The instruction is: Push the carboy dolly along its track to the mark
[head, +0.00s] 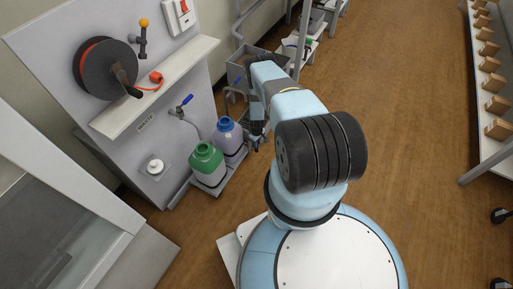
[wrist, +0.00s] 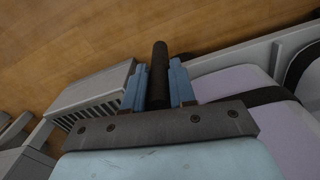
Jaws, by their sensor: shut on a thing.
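The carboy dolly (head: 233,172) is a low grey tray at the foot of the panel in the head view. It bears a carboy with a green cap (head: 206,158) and one with a blue cap (head: 229,136). In the wrist view, the dolly's grey edge (wrist: 232,57) runs beside a pale purple carboy (wrist: 285,130) with a black strap. My gripper (wrist: 157,78) has its blue fingers shut on a dark upright handle (wrist: 159,62). In the head view, my gripper (head: 257,132) is beside the blue-capped carboy, partly hidden by my arm. I cannot make out the mark.
A grey slotted box (wrist: 92,97) lies left of the handle in the wrist view. A hose reel (head: 105,68) and shelf (head: 155,85) are on the panel. A grey sink (head: 250,70) stands beyond the dolly. Brown floor is open to the right, before a rack (head: 490,130).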

